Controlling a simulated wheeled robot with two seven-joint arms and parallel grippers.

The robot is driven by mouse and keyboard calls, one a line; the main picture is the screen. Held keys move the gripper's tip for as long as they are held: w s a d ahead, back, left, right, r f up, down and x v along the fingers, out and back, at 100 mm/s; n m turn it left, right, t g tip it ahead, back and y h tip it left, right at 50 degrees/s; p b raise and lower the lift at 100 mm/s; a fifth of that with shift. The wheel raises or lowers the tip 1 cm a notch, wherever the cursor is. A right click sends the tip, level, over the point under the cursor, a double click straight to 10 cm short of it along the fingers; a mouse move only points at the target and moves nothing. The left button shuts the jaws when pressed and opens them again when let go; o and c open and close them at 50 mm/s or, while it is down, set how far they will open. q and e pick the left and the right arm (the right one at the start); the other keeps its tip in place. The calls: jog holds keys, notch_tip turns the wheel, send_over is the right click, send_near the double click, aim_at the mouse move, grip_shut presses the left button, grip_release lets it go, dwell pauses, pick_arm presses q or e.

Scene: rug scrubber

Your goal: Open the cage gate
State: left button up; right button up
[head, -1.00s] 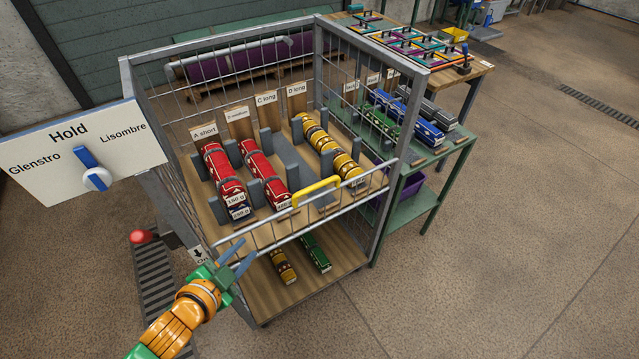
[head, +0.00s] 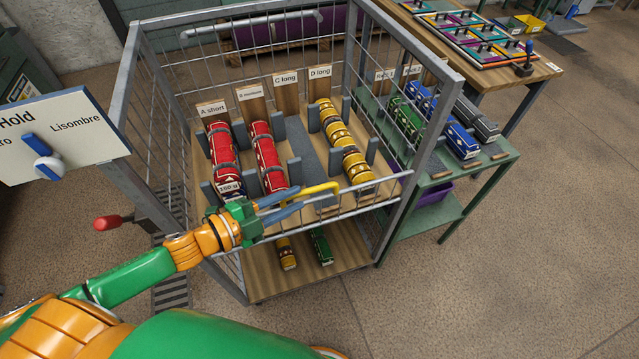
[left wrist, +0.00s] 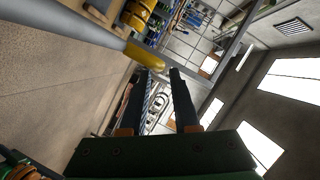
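The cage gate (head: 352,203) is the low wire panel across the cage front, and it stands shut. Its yellow handle (head: 322,189) sits on the gate's top bar. My left gripper (head: 292,203) is open and empty, its two fingertips close to the left end of the handle. In the left wrist view the handle (left wrist: 146,56) lies just beyond the fingertips of the gripper (left wrist: 160,72), nearer the left finger. I cannot tell whether they touch. My right gripper is not in view.
The grey cage (head: 128,100) holds red and yellow rolls on its upper shelf. A sign board (head: 85,150) and a red-knobbed lever (head: 106,222) stand at left. A green rack (head: 470,170) stands close at right. Floor in front is open.

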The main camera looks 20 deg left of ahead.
aim_at(306, 194)
pick_arm(q)
jog(key=x, duration=0.5)
jog(key=shift+w+d, duration=0.25)
jog(key=shift+w, duration=0.05)
jog(key=shift+f, duration=0.1)
grip_shut()
dwell(1.1)
